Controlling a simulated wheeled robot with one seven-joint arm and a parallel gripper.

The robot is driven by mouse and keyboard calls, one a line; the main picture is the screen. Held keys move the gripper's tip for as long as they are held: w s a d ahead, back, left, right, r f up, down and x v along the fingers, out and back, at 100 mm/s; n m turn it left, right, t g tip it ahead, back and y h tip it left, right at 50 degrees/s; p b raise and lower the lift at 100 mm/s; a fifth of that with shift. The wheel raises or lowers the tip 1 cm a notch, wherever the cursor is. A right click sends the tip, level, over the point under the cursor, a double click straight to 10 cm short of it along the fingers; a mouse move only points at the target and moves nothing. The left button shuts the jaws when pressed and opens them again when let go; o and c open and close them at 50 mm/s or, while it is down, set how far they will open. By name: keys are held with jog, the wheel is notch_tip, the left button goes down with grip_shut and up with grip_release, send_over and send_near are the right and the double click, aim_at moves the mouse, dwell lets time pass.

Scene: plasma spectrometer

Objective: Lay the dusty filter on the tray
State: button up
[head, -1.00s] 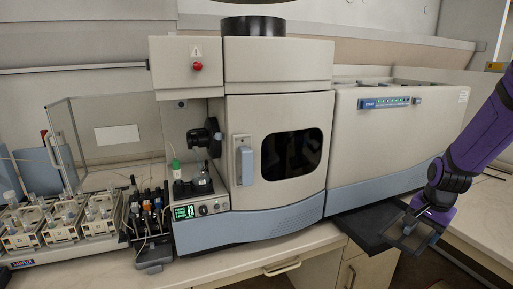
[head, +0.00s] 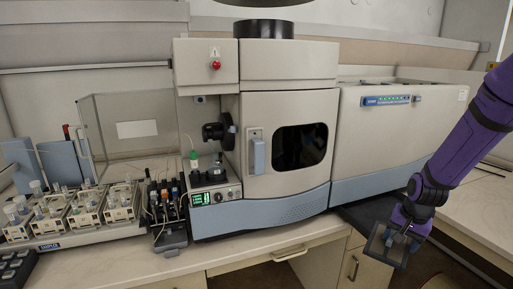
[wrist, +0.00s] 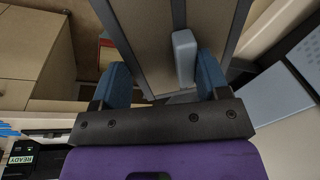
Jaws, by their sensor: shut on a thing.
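My gripper (head: 402,231) is shut on the filter (head: 387,245), a square dark frame with a grey-brown panel, and holds it in the air at the lower right of the head view. In the wrist view the filter's panel (wrist: 145,45) hangs beyond the blue fingers, and its pale grey tab (wrist: 185,60) shows between them. A dark flat slab (head: 362,213) juts out under the right part of the spectrometer, behind the filter. I cannot tell whether this slab is the tray.
The spectrometer (head: 288,105) fills the middle of the bench. Sample racks (head: 75,215) and small bottles crowd the left. The bench front (head: 235,254) is a narrow clear strip above drawers. Clear worktop (head: 470,210) lies at the right.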

jog(key=w+a+f+n+y, duration=0.1)
jog(key=w+a+f+n, duration=0.5)
jog(key=a+f, duration=0.4)
jog(key=shift+w+a+f+n+g, duration=0.15)
jog(key=shift+w+f+n+g, duration=0.2)
jog(key=shift+f+n, duration=0.5)
jog(key=shift+s+r, duration=0.1)
